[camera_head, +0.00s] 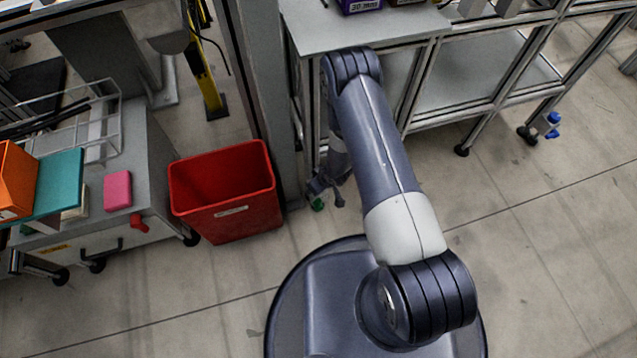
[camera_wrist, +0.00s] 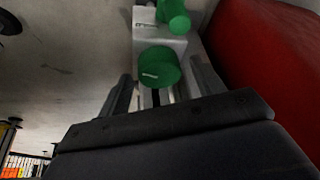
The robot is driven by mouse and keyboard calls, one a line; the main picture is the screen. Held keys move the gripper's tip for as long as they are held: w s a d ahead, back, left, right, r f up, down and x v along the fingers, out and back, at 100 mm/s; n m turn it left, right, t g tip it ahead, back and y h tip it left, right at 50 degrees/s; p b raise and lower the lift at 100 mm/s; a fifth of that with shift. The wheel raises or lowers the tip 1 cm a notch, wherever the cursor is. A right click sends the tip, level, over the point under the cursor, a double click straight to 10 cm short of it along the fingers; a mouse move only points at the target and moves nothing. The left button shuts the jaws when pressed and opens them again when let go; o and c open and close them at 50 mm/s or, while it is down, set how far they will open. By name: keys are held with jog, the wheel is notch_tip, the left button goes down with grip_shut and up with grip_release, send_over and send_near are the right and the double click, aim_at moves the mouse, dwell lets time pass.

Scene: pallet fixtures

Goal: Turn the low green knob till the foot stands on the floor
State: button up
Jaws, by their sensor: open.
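In the wrist view a round green knob (camera_wrist: 158,66) with a small white label sits on a pale grey block (camera_wrist: 146,36). A second green knob (camera_wrist: 173,15) is beyond it at the top edge. I cannot tell for certain which is the low one. My gripper (camera_wrist: 162,88) is open, its two fingers on either side of the nearer knob, with no clear contact. In the head view my gripper (camera_head: 327,190) is low by the frame post, and a bit of green (camera_head: 318,204) shows beside it. The foot and its contact with the floor cannot be made out.
A red bin (camera_head: 225,190) stands close to the left of my gripper and fills the right of the wrist view. The grey post (camera_head: 262,90) and the wheeled table (camera_head: 350,30) are behind. A grey cabinet (camera_head: 125,215) is at left. Open floor (camera_head: 540,240) lies right.

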jog(key=c, duration=1)
jog(key=shift+f+m+b, duration=0.1)
jog(key=shift+m+b, duration=0.2)
jog(key=shift+b, duration=0.15)
jog(key=m+b, duration=0.2)
jog(key=shift+a+t+h+b, duration=0.1)
jog(key=shift+t+h+b, duration=0.2)
jog(key=shift+t+h, duration=0.1)
jog(key=m+h, duration=0.1)
jog(key=m, duration=0.2)
jog(key=shift+s+a+b, duration=0.1)
jog(key=shift+b, duration=0.3)
jog(key=shift+r+m+h+p, duration=0.3)
jog(key=shift+m+h+p, duration=0.3)
jog(key=shift+m, duration=0.6)
jog(key=m+p, duration=0.2)
jog(key=p, duration=0.1)
jog(key=shift+a+m+h, duration=0.1)
jog(key=shift+m+h, duration=0.3)
jog(key=shift+a+f+m+g+h+p, duration=0.15)
jog(key=shift+m+h+p, duration=0.25)
jog(key=shift+m+p, duration=0.6)
jog(key=shift+d+m+g+h+p, duration=0.15)
jog(key=shift+m+h+p, duration=0.35)
jog(key=shift+m, duration=0.9)
jog(key=shift+a, duration=0.1)
